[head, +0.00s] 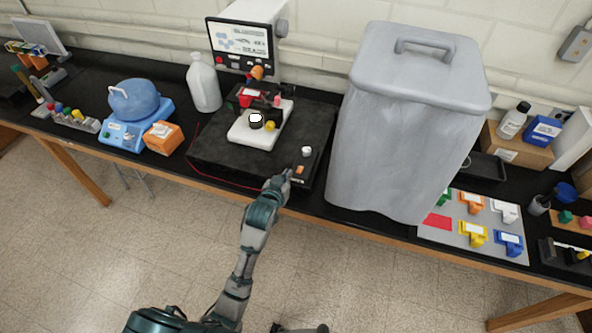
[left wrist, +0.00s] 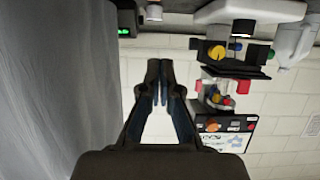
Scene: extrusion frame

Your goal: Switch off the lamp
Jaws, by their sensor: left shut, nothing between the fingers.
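A microscope-like instrument with a white stage (head: 262,124) stands on a black base (head: 232,155). A round port on the stage shows bright white, like a lit lamp. At the base's right end are a white knob (head: 306,151) and a small orange switch (head: 299,170). My left gripper (head: 284,177) is shut and empty, its tips close to the orange switch at the front edge; I cannot tell whether they touch. In the left wrist view the closed fingers (left wrist: 160,76) point towards an upside-down scene with the instrument (left wrist: 233,45) to their right.
A large grey lidded bin (head: 405,120) stands close to the right of the base. A white jug (head: 204,84), an orange box (head: 163,137) and a blue device (head: 135,122) stand to the left. A tray of coloured pieces (head: 437,233) lies right of the bin.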

